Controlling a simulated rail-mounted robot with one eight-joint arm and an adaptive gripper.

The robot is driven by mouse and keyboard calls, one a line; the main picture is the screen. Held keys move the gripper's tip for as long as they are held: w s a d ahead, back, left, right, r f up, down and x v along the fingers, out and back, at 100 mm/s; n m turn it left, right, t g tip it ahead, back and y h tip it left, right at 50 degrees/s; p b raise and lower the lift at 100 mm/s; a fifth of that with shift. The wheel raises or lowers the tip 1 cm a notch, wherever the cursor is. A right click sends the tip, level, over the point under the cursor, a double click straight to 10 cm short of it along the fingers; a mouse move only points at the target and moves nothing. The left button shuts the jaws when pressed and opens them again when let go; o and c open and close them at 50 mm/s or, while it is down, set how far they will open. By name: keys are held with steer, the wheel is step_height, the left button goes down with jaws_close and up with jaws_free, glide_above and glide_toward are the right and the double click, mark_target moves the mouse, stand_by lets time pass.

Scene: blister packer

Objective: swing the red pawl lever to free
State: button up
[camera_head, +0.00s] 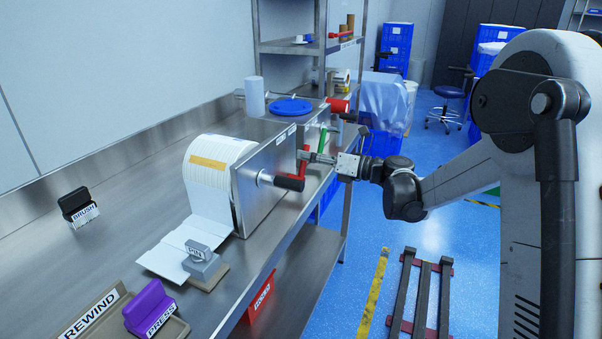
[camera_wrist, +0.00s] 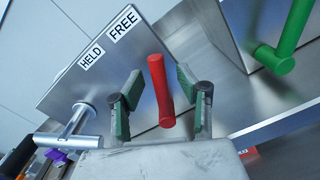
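The red pawl lever (camera_head: 304,160) stands on the front face of the metal plate (camera_head: 263,178), beside the paper roll. In the wrist view the red lever (camera_wrist: 161,90) lies between the green-padded fingers of my gripper (camera_wrist: 160,76), with a visible gap on each side. The gripper (camera_head: 316,157) is open around it in the head view. HELD (camera_wrist: 91,57) and FREE (camera_wrist: 123,23) labels sit on the plate's upper edge. The lever's top leans to the right of the FREE label in the wrist view. Its pivot is partly hidden by my gripper.
A crank with a black handle (camera_head: 290,182) projects just below the red lever. A green lever (camera_head: 321,141) stands close behind, on a metal box; it also shows in the wrist view (camera_wrist: 290,35). A paper roll (camera_head: 216,171) sits left of the plate. The blue floor (camera_head: 425,235) is partly open.

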stand_by(0.4)
steer(key=v, duration=0.9)
steer(key=shift+b, duration=0.4)
stand_by(0.5)
steer(key=s+d+r+n+h+p, duration=0.1)
steer(key=s+r+n+h+p, duration=0.1)
steer(key=s+n+h, duration=0.35)
steer(key=s+r+n+h+p, duration=0.25)
steer(key=s+n, duration=0.45)
steer(key=s, duration=0.4)
steer(key=s+d+f+n+h+p, duration=0.1)
steer(key=s+d+n+h, duration=0.3)
steer(key=s, duration=0.5)
steer(key=s+d+f+n+h+p, duration=0.1)
steer(key=s+d+n+h, duration=0.3)
steer(key=s+d+n, duration=0.4)
steer(key=s+n, duration=0.2)
steer(key=n, duration=0.1)
steer(key=shift+h+p, duration=0.3)
steer(key=shift+p, duration=0.1)
steer(key=shift+s+d, duration=0.1)
steer(key=shift+d, duration=0.1)
